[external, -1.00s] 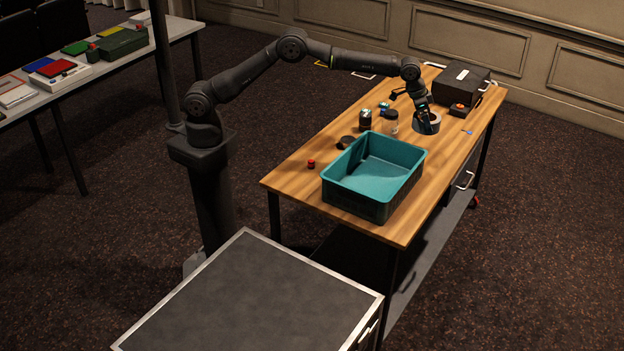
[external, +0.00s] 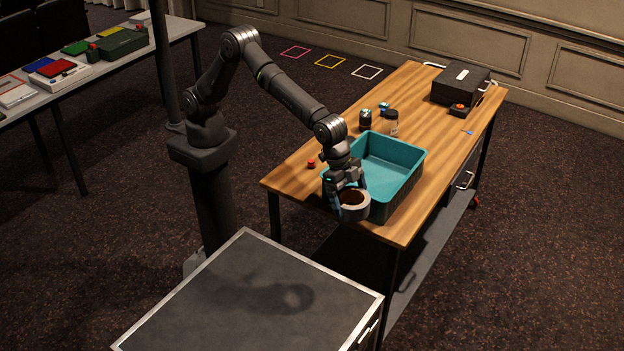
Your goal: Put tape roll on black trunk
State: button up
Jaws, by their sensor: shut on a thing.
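The tape roll (external: 355,212) is a grey ring with a dark brown inner side. My gripper (external: 345,197) is shut on it and holds it in the air, in front of the near left corner of the teal bin in the picture. The black trunk (external: 240,310) has a dark flat top with a pale metal rim and stands at the bottom of the view. Its top is bare apart from a soft shadow of the arm and the roll. The fingertips are small and partly hidden by the roll.
The teal bin (external: 395,150) stands empty on the wooden table (external: 405,232). A small red object (external: 311,163), a dark jar (external: 365,120) and a clear jar with a dark lid (external: 391,122) are nearby. A black box (external: 460,84) is at the far end.

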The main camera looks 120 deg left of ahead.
jog(key=s+d+m+h, duration=0.1)
jog(key=s+d+m, duration=0.1)
jog(key=s+d, duration=0.8)
jog(key=s+d+m+h, duration=0.1)
jog(key=s+d+m, duration=0.2)
jog(key=s+d, duration=0.75)
jog(key=s+d+m+g+h, duration=0.1)
jog(key=s+d+m+g, duration=0.15)
jog(key=s+d, duration=1.25)
send_over(225, 312)
jog(key=s+a, duration=0.1)
jog(key=shift+m+t, duration=0.45)
notch_tip(225, 312, down, 26)
jog(key=shift+s+a+r, duration=0.15)
jog(key=shift+r, duration=0.1)
jog(key=shift+f, duration=2)
